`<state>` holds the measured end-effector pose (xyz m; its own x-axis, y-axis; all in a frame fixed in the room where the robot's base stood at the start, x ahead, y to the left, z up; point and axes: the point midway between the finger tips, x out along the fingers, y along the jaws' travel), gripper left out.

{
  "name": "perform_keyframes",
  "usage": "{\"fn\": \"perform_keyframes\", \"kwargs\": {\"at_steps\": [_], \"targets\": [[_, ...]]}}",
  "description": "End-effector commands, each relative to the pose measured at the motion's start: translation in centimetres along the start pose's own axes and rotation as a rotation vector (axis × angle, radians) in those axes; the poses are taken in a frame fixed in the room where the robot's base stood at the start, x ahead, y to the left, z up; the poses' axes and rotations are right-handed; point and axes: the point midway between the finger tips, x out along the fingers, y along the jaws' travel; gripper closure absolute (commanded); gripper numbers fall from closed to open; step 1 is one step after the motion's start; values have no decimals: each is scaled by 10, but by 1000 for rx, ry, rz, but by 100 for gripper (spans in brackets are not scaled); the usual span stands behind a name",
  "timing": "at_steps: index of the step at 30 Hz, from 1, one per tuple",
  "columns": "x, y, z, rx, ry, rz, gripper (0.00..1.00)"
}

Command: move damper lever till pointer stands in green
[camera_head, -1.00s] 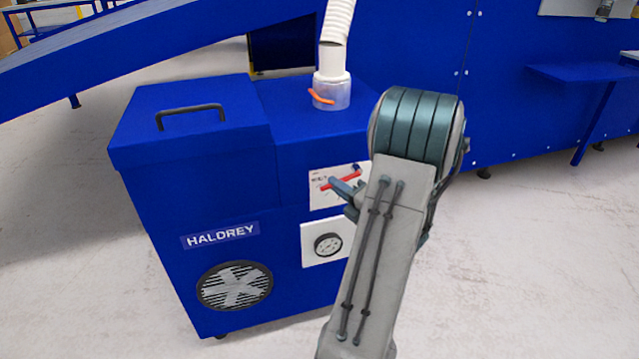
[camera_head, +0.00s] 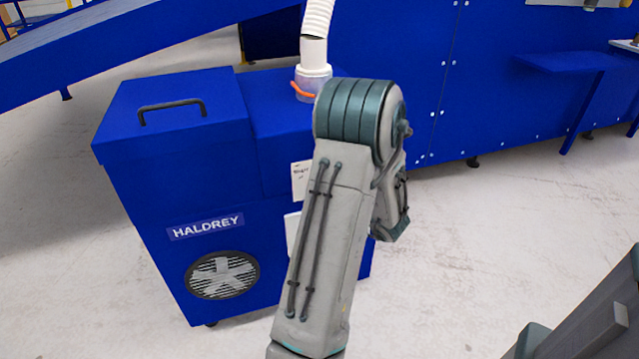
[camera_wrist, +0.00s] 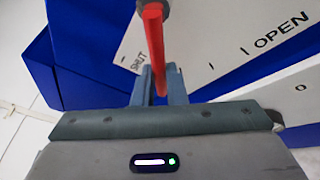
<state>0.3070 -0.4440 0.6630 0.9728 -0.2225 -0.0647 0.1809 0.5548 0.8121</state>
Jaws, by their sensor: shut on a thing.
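The red damper lever (camera_wrist: 154,45) hangs from a dark round pivot at the top of the wrist view. It lies over a white plate (camera_wrist: 200,45) marked SHUT and OPEN, its gripped end nearer the SHUT mark. My gripper (camera_wrist: 158,85) is shut on the lever's end, one finger on each side. In the head view my arm hides the lever and gripper; only the left edge of the lever plate (camera_head: 299,181) shows. The gauge with the pointer is hidden there too; just a strip of its white panel (camera_head: 291,228) is visible.
The blue HALDREY cabinet (camera_head: 180,190) has a black top handle (camera_head: 172,112), a round fan grille (camera_head: 222,275) and a white hose (camera_head: 316,45) with an orange clip at its collar (camera_head: 303,91). A blue shelf (camera_head: 575,60) stands at back right. Floor right of the cabinet is clear.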

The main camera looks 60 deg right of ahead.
Motion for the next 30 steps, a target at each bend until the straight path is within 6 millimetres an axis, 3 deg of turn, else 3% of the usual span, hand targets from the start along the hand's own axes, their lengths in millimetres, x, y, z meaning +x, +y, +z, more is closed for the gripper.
{"fn": "perform_keyframes", "kwargs": {"at_steps": [3, 4, 6, 15, 19, 30], "targets": [[0, -1, -1, 3, 1, -3, 100], [0, -1, -1, 4, 1, -3, 86], [0, -1, -1, 4, 1, -3, 66], [0, 0, -1, 2, 1, 0, 66], [-11, 1, 0, 3, -1, -2, 66], [-91, 1, 1, 5, -3, -4, 66]]}}
